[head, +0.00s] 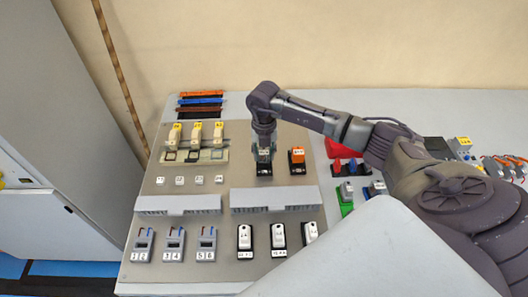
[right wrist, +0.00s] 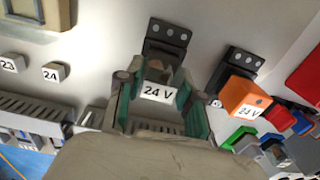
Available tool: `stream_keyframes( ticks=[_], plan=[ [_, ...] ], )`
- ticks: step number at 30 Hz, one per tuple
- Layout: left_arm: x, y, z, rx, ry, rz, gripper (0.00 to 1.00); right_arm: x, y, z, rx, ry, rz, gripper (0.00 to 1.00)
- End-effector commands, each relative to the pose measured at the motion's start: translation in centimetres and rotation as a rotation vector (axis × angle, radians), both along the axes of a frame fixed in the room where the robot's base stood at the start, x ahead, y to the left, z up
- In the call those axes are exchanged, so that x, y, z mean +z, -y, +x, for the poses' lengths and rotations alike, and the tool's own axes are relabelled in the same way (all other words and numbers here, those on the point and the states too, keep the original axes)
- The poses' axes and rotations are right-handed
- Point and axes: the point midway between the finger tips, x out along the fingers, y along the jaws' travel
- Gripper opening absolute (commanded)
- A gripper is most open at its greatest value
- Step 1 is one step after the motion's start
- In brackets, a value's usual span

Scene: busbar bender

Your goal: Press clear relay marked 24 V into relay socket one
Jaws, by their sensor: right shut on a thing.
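My right gripper (head: 264,146) points down at the panel and is shut on the clear relay (right wrist: 157,94), whose white label reads 24 V. The fingers, with greenish pads, grip it from both sides in the right wrist view. A black relay socket (right wrist: 168,40) shows directly behind the relay; its lower part is hidden. In the head view the relay is right at this socket (head: 264,170). I cannot tell whether it is fully seated. My left gripper is not in view.
An orange relay (head: 297,156) marked 24 V sits in the neighbouring black socket, close to the right of my gripper. A grey slotted duct (head: 275,198) runs below. White-topped modules (head: 278,237) stand in front. Yellow-topped parts (head: 197,132) stand to the left.

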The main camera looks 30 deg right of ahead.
Motion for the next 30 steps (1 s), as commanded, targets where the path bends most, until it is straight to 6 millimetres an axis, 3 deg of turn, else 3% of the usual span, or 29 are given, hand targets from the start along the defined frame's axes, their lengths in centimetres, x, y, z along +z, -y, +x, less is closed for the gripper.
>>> stream_keyframes(
  ticks=[10, 11, 16, 26, 30],
  plan=[
    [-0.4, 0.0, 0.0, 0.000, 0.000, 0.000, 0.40, -0.6, 0.0, -0.1, 0.000, -0.001, 0.000, 0.00],
    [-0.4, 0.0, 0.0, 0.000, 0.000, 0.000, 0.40, -0.6, 0.0, -0.1, 0.000, -0.001, 0.000, 0.38],
    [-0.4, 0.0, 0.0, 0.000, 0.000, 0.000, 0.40, -0.6, 0.0, 0.0, 0.000, -0.001, 0.000, 0.66],
    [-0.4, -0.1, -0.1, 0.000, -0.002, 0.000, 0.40, -0.3, 0.0, 0.0, 0.000, 0.000, 0.000, 0.66],
    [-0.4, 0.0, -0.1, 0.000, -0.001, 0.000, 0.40, 1.1, 0.0, 0.1, 0.000, 0.003, 0.001, 0.66]
  ],
)
